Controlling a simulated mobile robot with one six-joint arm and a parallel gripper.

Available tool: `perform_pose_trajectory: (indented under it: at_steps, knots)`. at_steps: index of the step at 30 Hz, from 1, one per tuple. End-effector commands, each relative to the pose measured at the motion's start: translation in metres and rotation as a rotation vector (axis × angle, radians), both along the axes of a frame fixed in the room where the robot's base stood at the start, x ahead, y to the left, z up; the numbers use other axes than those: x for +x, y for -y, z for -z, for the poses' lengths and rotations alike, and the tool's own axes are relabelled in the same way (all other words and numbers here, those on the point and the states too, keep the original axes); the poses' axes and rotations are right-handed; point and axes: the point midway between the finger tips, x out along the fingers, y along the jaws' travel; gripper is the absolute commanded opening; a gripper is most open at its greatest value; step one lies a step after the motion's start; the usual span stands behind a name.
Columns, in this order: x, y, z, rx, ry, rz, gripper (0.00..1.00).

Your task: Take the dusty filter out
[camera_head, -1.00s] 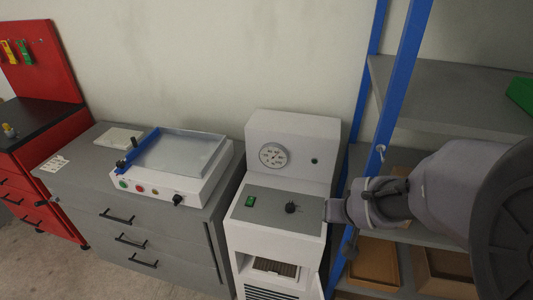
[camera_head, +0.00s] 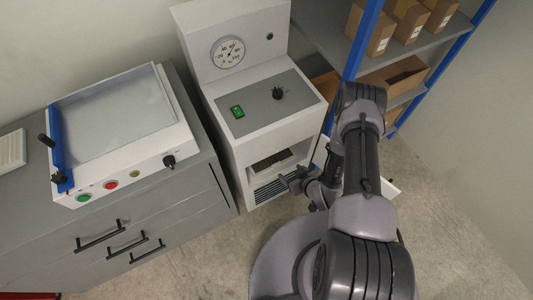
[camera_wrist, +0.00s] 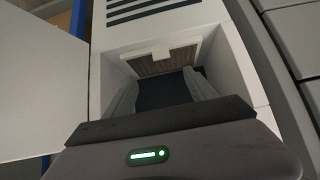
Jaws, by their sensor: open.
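The dusty filter, brown and pleated in a pale frame, sits inside the open bay of the white machine (camera_head: 225,95). In the wrist view the filter (camera_wrist: 155,66) shows beyond my fingers, with a pale tab (camera_wrist: 183,54) on its frame. It also shows in the head view (camera_head: 270,162) as a dark strip in the bay. My gripper (camera_wrist: 163,92) is open at the bay's mouth, its two fingers apart and nothing between them. The fingers look apart from the filter. In the head view my gripper (camera_head: 287,180) is small, in front of the bay.
The machine's door (camera_wrist: 45,85) stands open beside the bay. A vent grille (camera_head: 272,190) is below the bay. A grey cabinet (camera_head: 190,200) with a tray device (camera_head: 125,115) and a pale, ribbed flat piece (camera_head: 12,150) stands left. Blue-posted shelves (camera_head: 360,45) with boxes stand right.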

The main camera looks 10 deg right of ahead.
Motion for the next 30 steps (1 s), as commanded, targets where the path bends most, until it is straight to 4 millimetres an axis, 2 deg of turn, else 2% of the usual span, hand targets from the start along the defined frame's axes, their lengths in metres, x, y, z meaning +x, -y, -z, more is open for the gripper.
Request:
perform_pose_trajectory:
  at_steps: [1,7,14,21,27,30]
  knots:
    - [0.010,-0.005,0.019,-0.001,0.003,-0.006,0.65]
    - [0.047,-0.016,0.056,-0.001,0.000,-0.002,0.65]
    - [0.064,-0.022,0.071,-0.001,-0.002,0.000,0.65]
    - [0.093,-0.035,0.102,-0.001,-0.001,-0.001,0.65]
    - [0.094,-0.035,0.098,-0.001,-0.003,0.001,0.65]
    - [0.094,-0.035,0.098,-0.001,-0.003,0.001,0.46]
